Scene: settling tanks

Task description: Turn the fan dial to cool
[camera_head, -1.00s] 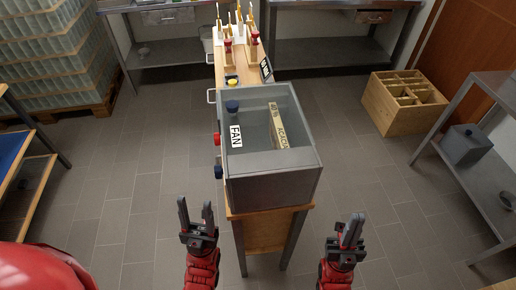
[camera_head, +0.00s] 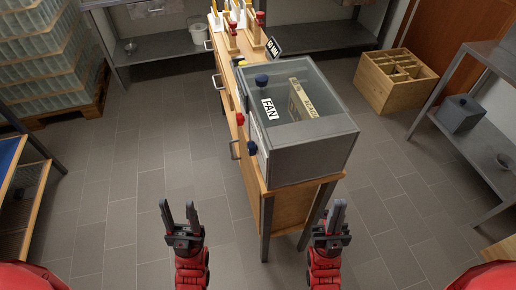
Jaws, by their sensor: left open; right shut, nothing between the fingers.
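A grey box with a clear top (camera_head: 312,150) stands on the near end of a narrow wooden bench. A white label reading FAN (camera_head: 269,107) is at its left side. A dark blue knob (camera_head: 262,80) sits beside the label. A red knob (camera_head: 240,118) and another blue knob (camera_head: 252,148) stick out from the box's left side. I cannot tell which of these is the fan dial or read any setting. My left gripper (camera_head: 180,216) is open and empty, over the floor left of the bench. My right gripper (camera_head: 329,218) is shut and empty, in front of the bench's near end. Neither touches the box.
The wooden bench (camera_head: 278,208) runs away from me, with wooden stands and red-topped items at its far end. A wooden crate (camera_head: 396,80) stands on the floor at right, beside a metal shelf (camera_head: 480,150). Stacked glass (camera_head: 45,55) is at far left. Floor left of the bench is clear.

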